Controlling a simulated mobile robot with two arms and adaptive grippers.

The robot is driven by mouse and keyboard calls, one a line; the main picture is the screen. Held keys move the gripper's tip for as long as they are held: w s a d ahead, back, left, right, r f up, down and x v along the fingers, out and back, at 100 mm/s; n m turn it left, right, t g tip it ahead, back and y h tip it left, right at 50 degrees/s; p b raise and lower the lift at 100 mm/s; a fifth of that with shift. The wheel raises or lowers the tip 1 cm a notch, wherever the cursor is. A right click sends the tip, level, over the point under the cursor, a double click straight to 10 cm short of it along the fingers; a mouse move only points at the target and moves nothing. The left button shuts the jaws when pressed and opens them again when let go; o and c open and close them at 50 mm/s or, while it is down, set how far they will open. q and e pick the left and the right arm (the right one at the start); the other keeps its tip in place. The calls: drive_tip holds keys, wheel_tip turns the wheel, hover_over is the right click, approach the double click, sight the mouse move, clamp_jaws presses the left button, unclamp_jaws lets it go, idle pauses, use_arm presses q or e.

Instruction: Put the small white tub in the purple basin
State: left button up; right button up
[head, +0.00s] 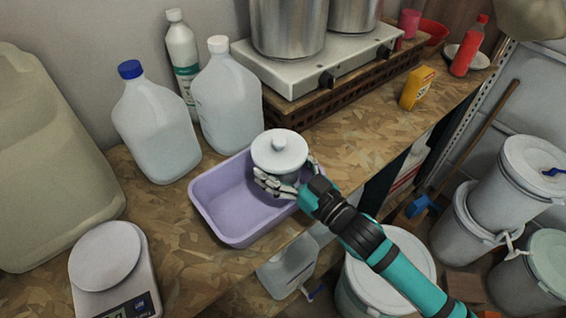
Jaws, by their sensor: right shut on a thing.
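The small white tub (279,151) has a round lid with a knob and shows over the right part of the purple basin (226,215). My right gripper (277,183) is shut on the tub, with its fingers at the tub's lower side. The tub looks upright. Whether its bottom touches the basin's floor cannot be told, as the gripper and lid hide it. The basin stands on the wooden counter near its front edge, and its left part is empty. My left gripper is not in view.
Two large jugs, one blue-capped (154,128) and one white-capped (226,98), stand behind the basin. A kitchen scale (107,258) is at the front left. A stove (320,62) with pots is behind. Lidded buckets (391,268) stand below the counter's edge.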

drive_tip(key=o, duration=0.8)
drive_tip(key=shift+s+f, duration=0.1)
drive_tip(key=shift+f, duration=0.35)
drive_tip(key=shift+o, duration=0.3)
drive_tip(key=shift+f, duration=0.1)
drive_tip(key=shift+r+p, duration=0.3)
drive_tip(key=shift+r, duration=0.15)
drive_tip(key=b+v, duration=0.3)
drive_tip(key=v, duration=0.8)
drive_tip(key=shift+s+d+r, duration=0.3)
drive_tip(key=shift+r, duration=0.25)
